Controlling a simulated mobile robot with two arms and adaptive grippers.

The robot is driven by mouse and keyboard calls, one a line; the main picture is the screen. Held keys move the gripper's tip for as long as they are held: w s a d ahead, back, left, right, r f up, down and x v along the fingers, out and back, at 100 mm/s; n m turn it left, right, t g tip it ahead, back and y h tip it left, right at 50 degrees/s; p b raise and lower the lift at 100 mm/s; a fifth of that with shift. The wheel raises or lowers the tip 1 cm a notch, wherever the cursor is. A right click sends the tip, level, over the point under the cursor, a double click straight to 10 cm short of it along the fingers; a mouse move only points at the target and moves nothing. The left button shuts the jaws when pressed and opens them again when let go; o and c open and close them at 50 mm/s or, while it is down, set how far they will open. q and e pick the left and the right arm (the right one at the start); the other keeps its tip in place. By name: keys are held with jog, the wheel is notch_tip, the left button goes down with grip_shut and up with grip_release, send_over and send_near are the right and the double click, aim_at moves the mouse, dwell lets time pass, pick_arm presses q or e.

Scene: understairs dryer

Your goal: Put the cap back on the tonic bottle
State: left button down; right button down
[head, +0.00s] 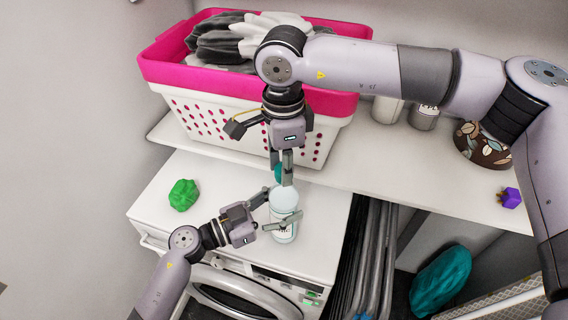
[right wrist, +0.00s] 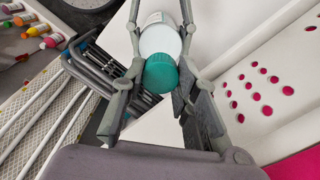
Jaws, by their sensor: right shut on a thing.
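The tonic bottle (head: 284,200) is white with a label and stands upright over the white machine top in the head view. Its pale body also shows in the right wrist view (right wrist: 160,38). My left gripper (head: 284,208) has its fingers on either side of the bottle, one crossing its front, and is shut on it. My right gripper (head: 283,180) points down over the bottle and is shut on the teal cap (right wrist: 161,74). The cap (head: 278,173) is partly hidden by a finger in the head view. I cannot tell whether cap and bottle touch.
A green crumpled thing (head: 183,195) lies on the machine top (head: 150,205) at left. A pink-rimmed white basket (head: 190,110) of laundry stands on the shelf (head: 400,170) behind. A purple object (head: 509,197) is on the shelf at right. Folded racks (head: 372,260) stand beside the machine.

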jog(key=m, duration=1.6)
jog(key=shift+m, duration=0.4)
jog(key=c, duration=1.2)
grip_release()
notch_tip(320, 180, up, 12)
jog(key=shift+f, duration=0.1)
